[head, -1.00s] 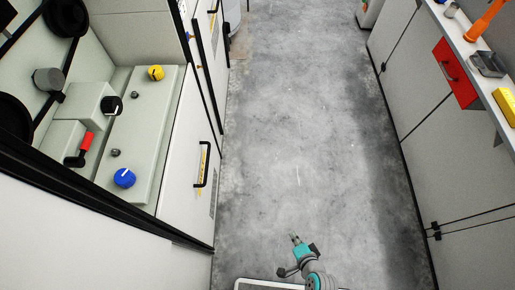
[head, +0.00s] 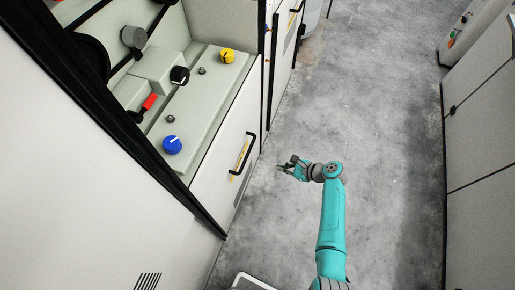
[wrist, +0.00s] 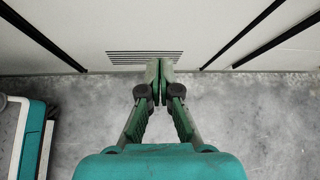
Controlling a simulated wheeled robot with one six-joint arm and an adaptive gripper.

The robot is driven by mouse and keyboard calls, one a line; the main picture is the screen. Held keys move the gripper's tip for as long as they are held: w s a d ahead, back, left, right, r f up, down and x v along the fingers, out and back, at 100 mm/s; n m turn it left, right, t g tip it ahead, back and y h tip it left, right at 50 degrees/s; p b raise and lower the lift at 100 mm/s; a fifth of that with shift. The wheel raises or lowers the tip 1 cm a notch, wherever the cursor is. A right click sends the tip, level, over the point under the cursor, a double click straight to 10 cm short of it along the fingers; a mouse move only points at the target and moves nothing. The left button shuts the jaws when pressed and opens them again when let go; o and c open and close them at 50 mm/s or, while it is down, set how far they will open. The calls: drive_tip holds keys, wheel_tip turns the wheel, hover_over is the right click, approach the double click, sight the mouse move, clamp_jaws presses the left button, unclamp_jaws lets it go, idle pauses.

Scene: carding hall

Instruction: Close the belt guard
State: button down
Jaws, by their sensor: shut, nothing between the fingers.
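At the left of the head view is a pale machine with an open bay holding dark wheels (head: 92,55). A white panel (head: 100,150) with black edging fills the lower left; I cannot tell whether it is the belt guard. Below the bay's ledge is a pale front panel (head: 222,165) with a black bar handle (head: 244,152) and a yellow label. My gripper (head: 286,164) is shut and empty, over the floor to the right of that handle and apart from it. In the wrist view its fingertips (wrist: 160,64) are together, in front of a vented pale panel (wrist: 90,40).
Grey floor (head: 390,130) lies open between the machine and pale cabinets (head: 480,150) at the right.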

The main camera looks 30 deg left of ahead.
drive_tip(key=w+a+r+g+y, duration=0.1)
drive_tip(key=a+r, duration=0.2)
drive_tip(key=a, duration=0.9)
drive_tip(key=shift+w+m, duration=0.25)
drive_tip(key=shift+m, duration=0.05)
idle(0.7)
drive_tip(key=shift+a+r, duration=0.1)
